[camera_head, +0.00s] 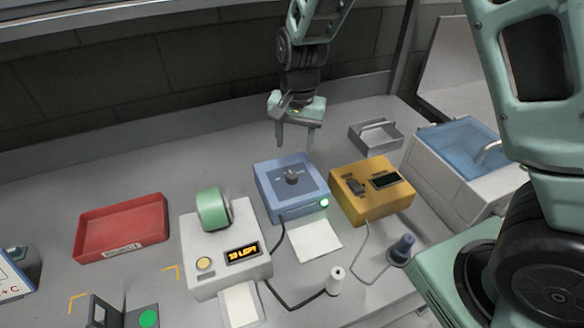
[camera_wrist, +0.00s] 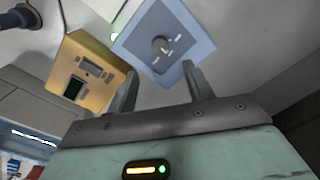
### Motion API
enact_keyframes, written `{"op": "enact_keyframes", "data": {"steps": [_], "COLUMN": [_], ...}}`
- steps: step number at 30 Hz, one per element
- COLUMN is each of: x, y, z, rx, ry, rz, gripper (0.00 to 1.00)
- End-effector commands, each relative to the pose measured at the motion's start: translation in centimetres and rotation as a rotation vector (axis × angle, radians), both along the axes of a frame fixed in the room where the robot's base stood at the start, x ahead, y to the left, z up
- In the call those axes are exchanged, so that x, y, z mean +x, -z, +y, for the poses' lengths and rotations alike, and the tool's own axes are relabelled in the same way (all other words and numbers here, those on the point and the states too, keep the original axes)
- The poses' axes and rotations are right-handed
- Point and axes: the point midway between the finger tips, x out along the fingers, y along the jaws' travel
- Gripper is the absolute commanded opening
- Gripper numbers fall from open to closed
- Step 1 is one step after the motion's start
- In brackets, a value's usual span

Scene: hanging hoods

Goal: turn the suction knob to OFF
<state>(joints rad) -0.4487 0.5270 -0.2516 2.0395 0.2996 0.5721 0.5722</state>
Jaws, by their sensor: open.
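The suction knob (camera_head: 291,176) is a small dark grey dial on the top face of a blue box (camera_head: 264,192). A green light glows on the front of the box. In the wrist view the knob (camera_wrist: 160,45) sits on the blue panel (camera_wrist: 190,35) with small white marks around it; I cannot read them or tell which one the knob points to. My gripper (camera_head: 296,138) is open and empty above and behind the blue box, apart from the knob. Its two fingers (camera_wrist: 160,88) show in the wrist view below the knob.
A yellow box (camera_head: 347,205) stands right of the blue box. A white box with a green roll (camera_head: 213,208) and lit display stands left. A red tray (camera_head: 122,229) lies further left, a grey metal holder (camera_head: 375,136) behind right. A blue-lidded container (camera_head: 455,142) stands at right. Cables cross the front.

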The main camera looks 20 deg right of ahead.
Motion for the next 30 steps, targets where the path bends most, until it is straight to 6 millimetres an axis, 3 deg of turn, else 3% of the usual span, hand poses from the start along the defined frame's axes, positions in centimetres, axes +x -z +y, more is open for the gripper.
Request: {"op": "enact_keyframes", "data": {"steps": [9,15,29,30], "x": [0.1,0.2,0.3,0.3], "y": [6.6,9.3,10.5,10.5], "z": [0.2,0.3,0.4,0.4], "rx": [-0.002,-0.001,0.0,0.0], "ry": [0.001,0.001,-0.001,-0.001], "rz": [0.005,0.002,-0.001,-0.001], "gripper": [0.52,0.52,0.52,0.41]}}
